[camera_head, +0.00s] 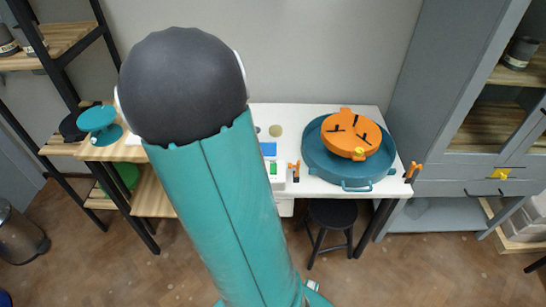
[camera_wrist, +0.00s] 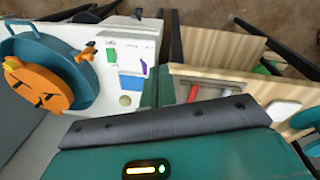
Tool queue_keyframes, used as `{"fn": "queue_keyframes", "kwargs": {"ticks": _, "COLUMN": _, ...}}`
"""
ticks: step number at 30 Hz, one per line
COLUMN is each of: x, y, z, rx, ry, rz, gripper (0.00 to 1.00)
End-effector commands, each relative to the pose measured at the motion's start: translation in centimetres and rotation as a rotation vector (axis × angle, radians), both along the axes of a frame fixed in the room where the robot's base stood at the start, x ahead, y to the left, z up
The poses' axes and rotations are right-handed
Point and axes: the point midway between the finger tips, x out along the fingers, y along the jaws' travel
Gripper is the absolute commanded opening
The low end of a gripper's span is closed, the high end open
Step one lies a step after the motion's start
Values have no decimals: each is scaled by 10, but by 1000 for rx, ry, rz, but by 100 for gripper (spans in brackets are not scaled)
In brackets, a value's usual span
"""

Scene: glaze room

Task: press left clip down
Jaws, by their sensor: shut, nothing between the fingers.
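The left clip (camera_head: 294,171) is a small orange clamp at the near edge of the white table, left of the blue tub. It also shows in the wrist view (camera_wrist: 86,52), where the picture is turned round and the clip lies right of the tub. The lever position is too small to tell for sure. A similar orange right clip (camera_head: 412,172) is at the tub's other side. My gripper (camera_wrist: 158,86) is shut and empty, its teal fingers partly hidden behind the dark bar. It is apart from the left clip. My arm hides it in the head view.
The blue tub (camera_head: 317,168) holds an orange lid-like disc (camera_head: 350,126). A white box with a green switch (camera_wrist: 110,56) and a purple switch (camera_wrist: 144,69) stands beside the left clip. A dark stool (camera_head: 331,214) is below the table. A grey cabinet (camera_head: 440,110) is at right.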

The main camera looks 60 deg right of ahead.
Motion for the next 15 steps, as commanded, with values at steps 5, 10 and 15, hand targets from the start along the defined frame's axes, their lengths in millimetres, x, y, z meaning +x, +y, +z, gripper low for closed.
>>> {"fn": "queue_keyframes", "kwargs": {"ticks": 5, "x": -29, "y": -77, "z": -46, "rx": -49, "ry": 132, "rz": -145, "gripper": 0}}
{"fn": "queue_keyframes", "kwargs": {"ticks": 10, "x": -54, "y": -121, "z": -72, "rx": -89, "ry": 216, "rz": -224, "gripper": 0}}
{"fn": "queue_keyframes", "kwargs": {"ticks": 15, "x": -63, "y": -135, "z": -79, "rx": -103, "ry": 242, "rz": -247, "gripper": 0}}
